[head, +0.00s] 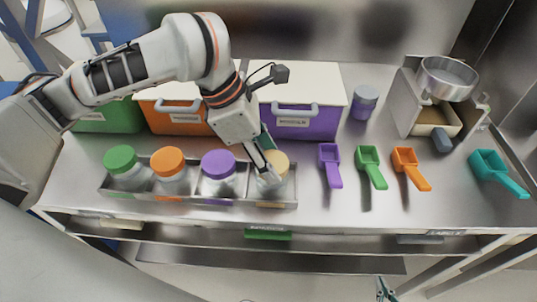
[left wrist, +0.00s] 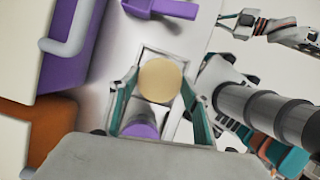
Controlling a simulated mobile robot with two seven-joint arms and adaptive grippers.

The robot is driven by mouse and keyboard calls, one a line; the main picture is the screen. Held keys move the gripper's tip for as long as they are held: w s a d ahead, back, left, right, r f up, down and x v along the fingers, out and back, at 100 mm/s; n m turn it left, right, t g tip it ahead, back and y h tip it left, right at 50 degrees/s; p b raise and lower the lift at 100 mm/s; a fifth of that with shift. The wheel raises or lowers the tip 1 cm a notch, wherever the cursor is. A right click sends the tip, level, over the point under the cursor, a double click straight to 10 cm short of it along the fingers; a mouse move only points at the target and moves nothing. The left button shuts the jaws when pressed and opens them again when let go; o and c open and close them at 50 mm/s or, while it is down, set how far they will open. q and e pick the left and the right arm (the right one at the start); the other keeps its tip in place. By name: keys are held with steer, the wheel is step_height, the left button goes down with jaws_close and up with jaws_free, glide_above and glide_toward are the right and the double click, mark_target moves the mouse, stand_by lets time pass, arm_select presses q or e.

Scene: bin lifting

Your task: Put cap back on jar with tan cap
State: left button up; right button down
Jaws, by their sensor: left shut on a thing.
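The tan cap (head: 278,160) is at the top of the rightmost jar (head: 268,184) in the rack; whether it is fully seated is unclear. My left gripper (head: 267,172) reaches down over it, shut on the cap, and partly hides cap and jar in the head view. In the left wrist view the tan cap (left wrist: 160,81) lies between the two teal-padded fingers, seen from above. My right gripper (head: 385,289) is at the bottom edge of the head view, away from the jars. It also shows in the left wrist view (left wrist: 228,25), where its fingers look apart and empty.
The metal rack (head: 150,194) also holds jars with green (head: 120,158), orange (head: 168,161) and purple (head: 218,163) caps, left of the tan one. Bins stand behind, including a purple bin (head: 320,125). Several scoops lie right, including a purple scoop (head: 329,165).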

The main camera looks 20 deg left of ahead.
steer(key=shift+s, duration=0.35)
steer(key=shift+r, duration=0.1)
arm_select(q)
steer(key=shift+p, duration=0.35)
arm_select(e)
steer(key=shift+w+r, duration=0.4)
steer(key=shift+w, duration=0.15)
arm_select(q)
steer(key=o, duration=0.9)
arm_select(e)
steer(key=shift+s, duration=0.1)
arm_select(q)
steer(key=o, duration=0.5)
steer(key=shift+o, duration=0.2)
arm_select(e)
steer(key=shift+s+f, duration=0.25)
steer(key=shift+s, duration=0.15)
